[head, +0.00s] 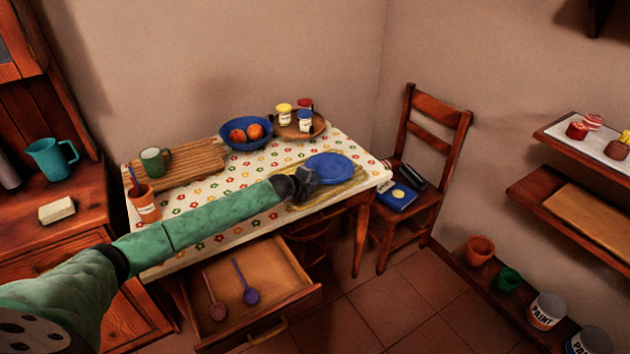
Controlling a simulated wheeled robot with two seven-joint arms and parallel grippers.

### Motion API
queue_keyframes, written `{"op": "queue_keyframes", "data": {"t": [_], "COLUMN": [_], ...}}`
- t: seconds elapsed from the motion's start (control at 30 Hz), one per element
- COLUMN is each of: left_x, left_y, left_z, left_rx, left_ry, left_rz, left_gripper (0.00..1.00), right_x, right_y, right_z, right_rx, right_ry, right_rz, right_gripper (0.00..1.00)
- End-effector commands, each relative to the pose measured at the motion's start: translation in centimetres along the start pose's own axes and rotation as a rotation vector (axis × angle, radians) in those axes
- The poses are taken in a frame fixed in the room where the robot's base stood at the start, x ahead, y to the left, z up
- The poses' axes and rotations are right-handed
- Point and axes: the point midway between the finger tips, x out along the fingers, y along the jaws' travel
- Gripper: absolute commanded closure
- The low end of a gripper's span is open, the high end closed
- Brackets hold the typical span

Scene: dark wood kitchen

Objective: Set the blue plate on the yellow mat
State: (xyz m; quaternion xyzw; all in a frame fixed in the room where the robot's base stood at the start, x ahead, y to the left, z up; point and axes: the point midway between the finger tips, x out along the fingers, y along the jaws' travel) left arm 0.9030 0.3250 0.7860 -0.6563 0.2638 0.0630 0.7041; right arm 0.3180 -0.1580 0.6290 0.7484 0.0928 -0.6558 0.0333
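The blue plate (333,167) is at the right end of the table, over the yellow mat (326,196). It looks about level; I cannot tell whether it rests on the mat or is slightly above it. The mat shows along the plate's front and right sides. My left gripper (307,180) is at the plate's left edge, very close to or touching the rim. Its fingertips are dark and small, so I cannot tell whether they are closed on the rim. My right gripper is out of view.
On the flowered tablecloth (284,158) stand a blue fruit bowl (243,144), a round wooden tray (310,133) with jars, a wooden board (190,170) with a green mug, and a terracotta pot (146,207). Below, an open drawer (270,268) holds two spoons. A chair (428,165) stands right.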

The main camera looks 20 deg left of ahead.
Motion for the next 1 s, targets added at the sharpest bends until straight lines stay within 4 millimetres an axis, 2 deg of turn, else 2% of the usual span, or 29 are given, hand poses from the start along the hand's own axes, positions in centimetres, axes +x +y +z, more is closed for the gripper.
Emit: {"op": "queue_keyframes", "data": {"t": [0.3, 0.37, 0.7, 0.87, 0.93, 1.0], "left_x": [0.1, 0.1, 0.0, -1.4, -2.4, -3.6], "left_y": [0.2, 0.1, -0.1, 0.1, 0.1, 0.2], "left_z": [0.0, 0.0, 0.0, 0.1, 0.1, 0.1], "left_rx": [0.000, 0.000, 0.000, 0.002, 0.002, 0.003], "left_ry": [0.000, 0.000, 0.000, -0.001, 0.000, -0.001], "left_rz": [0.000, -0.001, -0.001, 0.000, -0.001, 0.000], "left_gripper": [1.00, 0.88, 0.88, 0.88, 0.88, 0.88], "right_x": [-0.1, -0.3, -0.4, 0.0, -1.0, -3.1], "right_y": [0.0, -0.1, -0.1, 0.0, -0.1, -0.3], "right_z": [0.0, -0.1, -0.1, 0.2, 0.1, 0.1], "right_rx": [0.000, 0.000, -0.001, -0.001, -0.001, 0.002], "right_ry": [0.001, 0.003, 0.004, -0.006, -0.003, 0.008], "right_rz": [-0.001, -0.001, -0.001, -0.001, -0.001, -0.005], "right_gripper": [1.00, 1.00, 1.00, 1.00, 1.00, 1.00]}}
